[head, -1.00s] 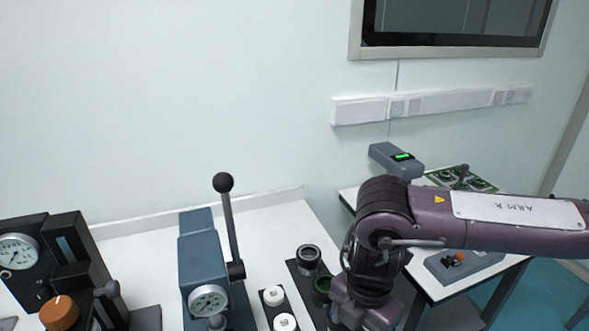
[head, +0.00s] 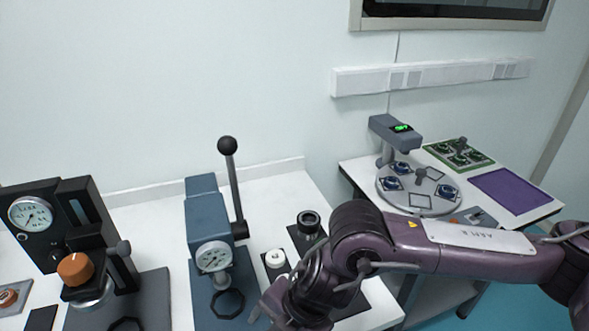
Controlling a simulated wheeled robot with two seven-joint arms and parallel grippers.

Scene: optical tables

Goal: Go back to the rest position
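My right arm comes in from the right edge across the lower right of the head view. Its wrist end is low, over the front of the white table (head: 130,222), near the white round part (head: 275,259). My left gripper and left arm are not in view.
A blue press (head: 208,222) with a dial and lever stands left of my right arm. A black device (head: 95,215) with an orange knob stands further left. A dark ring (head: 308,222) sits behind my wrist. A second table (head: 535,203) holds a round turntable (head: 418,208) and a green tray (head: 482,158).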

